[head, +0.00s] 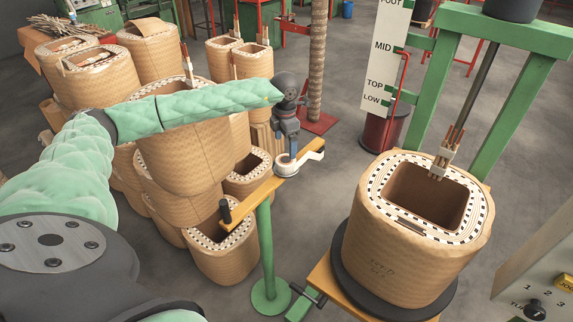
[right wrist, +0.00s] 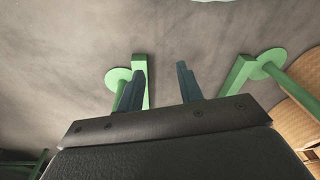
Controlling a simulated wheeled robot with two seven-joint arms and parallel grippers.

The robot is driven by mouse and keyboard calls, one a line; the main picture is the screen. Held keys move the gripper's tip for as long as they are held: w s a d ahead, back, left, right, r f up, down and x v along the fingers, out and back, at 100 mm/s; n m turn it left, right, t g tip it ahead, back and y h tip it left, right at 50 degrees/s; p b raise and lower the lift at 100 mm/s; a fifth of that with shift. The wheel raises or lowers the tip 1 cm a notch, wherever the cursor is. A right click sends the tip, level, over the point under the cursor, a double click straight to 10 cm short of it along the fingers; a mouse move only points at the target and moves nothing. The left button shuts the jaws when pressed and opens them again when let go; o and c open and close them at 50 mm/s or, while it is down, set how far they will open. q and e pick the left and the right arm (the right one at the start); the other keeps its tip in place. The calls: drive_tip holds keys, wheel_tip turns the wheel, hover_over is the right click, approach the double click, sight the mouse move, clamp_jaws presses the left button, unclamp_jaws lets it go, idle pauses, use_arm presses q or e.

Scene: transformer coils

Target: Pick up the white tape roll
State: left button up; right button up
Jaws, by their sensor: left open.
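The white tape roll (head: 285,168) sits on a narrow wooden board (head: 254,203) on top of a green post in the middle of the head view. My left gripper (head: 287,153) points down right over the roll, with its fingers at the roll's upper part. It is open; the head view does not show clearly whether the fingers touch the roll. In the right wrist view my right gripper (right wrist: 159,78) has its two dark fingers apart, with nothing between them. The right gripper does not show in the head view.
A black upright handle (head: 225,211) stands at the board's near left end. Several brown coils (head: 223,262) crowd the left side. A large coil (head: 400,262) rests on a black turntable at right, near a green frame (head: 521,110). Grey floor (head: 335,180) lies between.

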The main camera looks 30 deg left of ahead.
sight(285, 160)
use_arm(q)
drive_tip(key=shift+f+p, duration=0.5)
drive_tip(key=shift+f, duration=0.7)
wheel_tip(285, 160, down, 4)
drive_tip(key=p, duration=0.3)
drive_tip(key=shift+f, duration=0.6)
use_arm(e)
wheel_tip(285, 160, down, 10)
drive_tip(key=s+d, duration=0.2)
drive_tip(key=shift+s+d+t, duration=0.15)
drive_tip(key=shift+d+t, duration=0.25)
use_arm(q)
drive_tip(key=shift+s, duration=0.1)
drive_tip(key=shift+c, duration=0.2)
use_arm(e)
drive_tip(key=shift+f, duration=0.1)
use_arm(q)
drive_tip(key=c, duration=1.1)
